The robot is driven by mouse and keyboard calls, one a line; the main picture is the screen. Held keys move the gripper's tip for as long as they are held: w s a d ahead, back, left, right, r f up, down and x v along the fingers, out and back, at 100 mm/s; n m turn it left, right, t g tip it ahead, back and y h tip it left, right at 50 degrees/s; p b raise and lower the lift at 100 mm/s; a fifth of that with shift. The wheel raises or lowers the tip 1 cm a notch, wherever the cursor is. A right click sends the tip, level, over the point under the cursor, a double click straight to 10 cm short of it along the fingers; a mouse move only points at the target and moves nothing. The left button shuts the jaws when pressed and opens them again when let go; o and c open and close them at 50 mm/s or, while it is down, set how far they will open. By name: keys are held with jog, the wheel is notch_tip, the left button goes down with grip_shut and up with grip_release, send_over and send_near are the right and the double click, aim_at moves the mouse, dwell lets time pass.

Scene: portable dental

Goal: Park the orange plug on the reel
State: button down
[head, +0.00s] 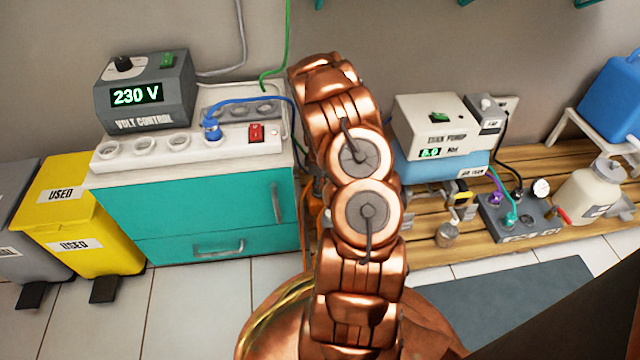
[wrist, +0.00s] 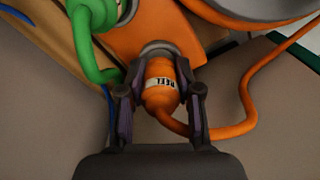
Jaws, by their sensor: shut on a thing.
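The orange plug (wrist: 158,97), with a white label reading REEL, is between the two fingers of my gripper (wrist: 158,100) in the wrist view. My gripper is shut on it. The plug's front end meets a grey round socket (wrist: 157,50) on the orange reel (wrist: 195,33); I cannot tell how deep it sits. The orange cord (wrist: 250,105) loops from the plug up to the right. In the head view my arm hides most of the reel, and only bits of orange show beside the cabinet. My gripper is hidden there.
A green plug (wrist: 95,25) with its cable sits on the reel close to the left finger. A teal cabinet (head: 215,205) bears a white power strip (head: 180,145) with a blue plug (head: 212,128). A wooden bench (head: 440,225) with a pump stands to the right.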

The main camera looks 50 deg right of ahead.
aim_at(317, 196)
jog(key=shift+f, duration=1.15)
dwell(0.4)
jog(key=shift+s+a+f, duration=0.2)
jog(key=shift+a+f, duration=0.1)
jog(key=shift+a, duration=0.05)
dwell(0.5)
jog(key=shift+a+f, duration=0.1)
jog(key=c, duration=1)
grip_release()
jog(key=shift+a, duration=0.15)
jog(key=shift+o, duration=1)
jog(key=shift+w+a+f, duration=0.15)
jog(key=shift+f, duration=0.25)
jog(key=o, duration=0.3)
jog(key=shift+w+d+f, duration=0.1)
jog(key=shift+w+f, duration=0.05)
jog(key=shift+f, duration=0.4)
jog(key=shift+w+d+f, duration=0.1)
jog(key=shift+f, duration=0.4)
jog(key=shift+o, duration=0.9)
jog(key=shift+s+d+r, duration=0.15)
jog(key=shift+d+r, duration=0.15)
jog(key=shift+r, duration=0.5)
jog(key=shift+s+d+r, duration=0.1)
jog(key=shift+d+r, duration=0.15)
jog(key=shift+r, duration=0.45)
notch_tip(317, 196, up, 12)
jog(key=shift+f, duration=0.15)
